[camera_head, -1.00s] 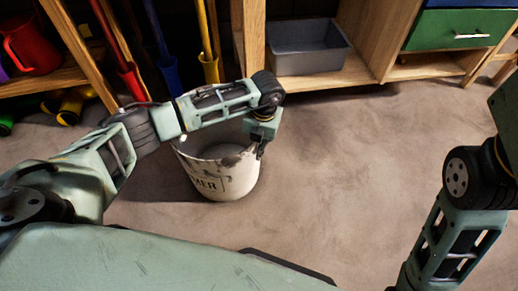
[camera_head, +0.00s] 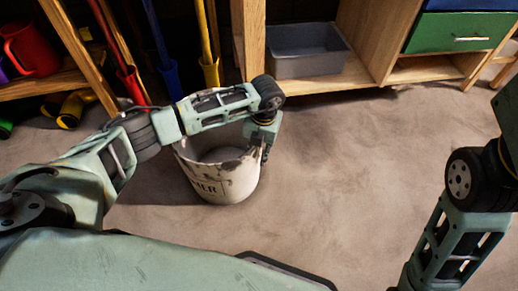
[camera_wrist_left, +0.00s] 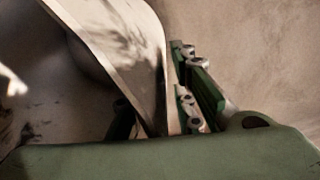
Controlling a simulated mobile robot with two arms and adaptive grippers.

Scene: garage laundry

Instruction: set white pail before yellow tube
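The white pail (camera_head: 228,180) stands upright on the floor, worn and with dark lettering on its side. My left gripper (camera_head: 264,150) is at the right side of its rim. In the left wrist view the pail's wall (camera_wrist_left: 150,60) runs between the fingers of the left gripper (camera_wrist_left: 155,118), one inside and one outside, both close against it. The yellow tube (camera_head: 209,73) stands upright behind the pail, at the shelving, with a yellow pole rising from it. My left forearm hides part of the pail's far rim. My right arm is at the right, its gripper out of view.
A blue tube (camera_head: 170,78) and a red tube (camera_head: 132,85) stand left of the yellow one. A grey bin (camera_head: 308,58) sits on the low wooden shelf. A red jug (camera_head: 33,48) is at far left. The floor right of the pail is clear.

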